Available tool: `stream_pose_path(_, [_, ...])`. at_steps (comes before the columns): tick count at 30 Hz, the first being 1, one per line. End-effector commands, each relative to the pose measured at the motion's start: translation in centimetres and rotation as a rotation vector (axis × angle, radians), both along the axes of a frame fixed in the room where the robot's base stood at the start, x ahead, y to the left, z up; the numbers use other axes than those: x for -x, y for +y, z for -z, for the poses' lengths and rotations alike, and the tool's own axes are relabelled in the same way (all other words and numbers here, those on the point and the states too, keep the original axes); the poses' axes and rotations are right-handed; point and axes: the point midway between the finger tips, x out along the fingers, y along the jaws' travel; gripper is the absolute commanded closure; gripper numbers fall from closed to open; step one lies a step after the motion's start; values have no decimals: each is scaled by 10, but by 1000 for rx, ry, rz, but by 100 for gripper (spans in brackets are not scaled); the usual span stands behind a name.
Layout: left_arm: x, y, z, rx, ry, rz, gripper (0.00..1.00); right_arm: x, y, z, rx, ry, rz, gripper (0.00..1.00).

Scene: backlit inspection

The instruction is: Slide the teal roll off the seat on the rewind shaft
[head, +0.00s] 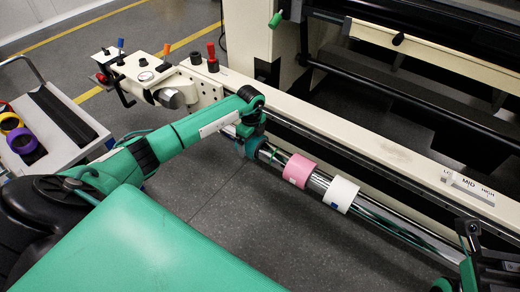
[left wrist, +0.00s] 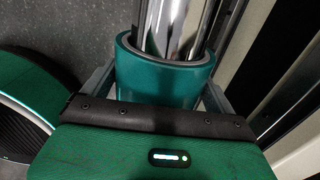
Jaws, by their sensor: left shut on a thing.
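The teal roll (left wrist: 165,82) is around the chrome rewind shaft (left wrist: 180,25) in the left wrist view. My left gripper (left wrist: 157,78) is shut on it, one finger on each side. In the head view my left gripper (head: 254,146) is at the shaft (head: 385,218), toward its far left end, and mostly hides the roll. The seat cannot be made out. Part of my right arm shows at the lower right; its jaws cannot be made out.
A cream machine beam (head: 370,150) runs along behind the shaft, with a label block (head: 468,187) on it. Knobs and a bracket stand at its left end. A cart (head: 50,130) with yellow and purple rolls is at the left. Grey floor lies open in front of the shaft.

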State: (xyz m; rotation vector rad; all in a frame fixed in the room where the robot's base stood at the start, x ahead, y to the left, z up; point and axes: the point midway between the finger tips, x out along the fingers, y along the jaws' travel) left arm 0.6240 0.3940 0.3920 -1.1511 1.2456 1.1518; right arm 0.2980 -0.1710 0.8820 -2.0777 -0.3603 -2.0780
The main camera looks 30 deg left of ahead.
Motion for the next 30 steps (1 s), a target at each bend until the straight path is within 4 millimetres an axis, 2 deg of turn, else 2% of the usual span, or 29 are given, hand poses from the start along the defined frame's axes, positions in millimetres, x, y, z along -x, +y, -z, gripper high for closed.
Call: stream_pose_path(30, [-4,41,0,-1,-1,-1,32,0,0,3,0,0,0,100])
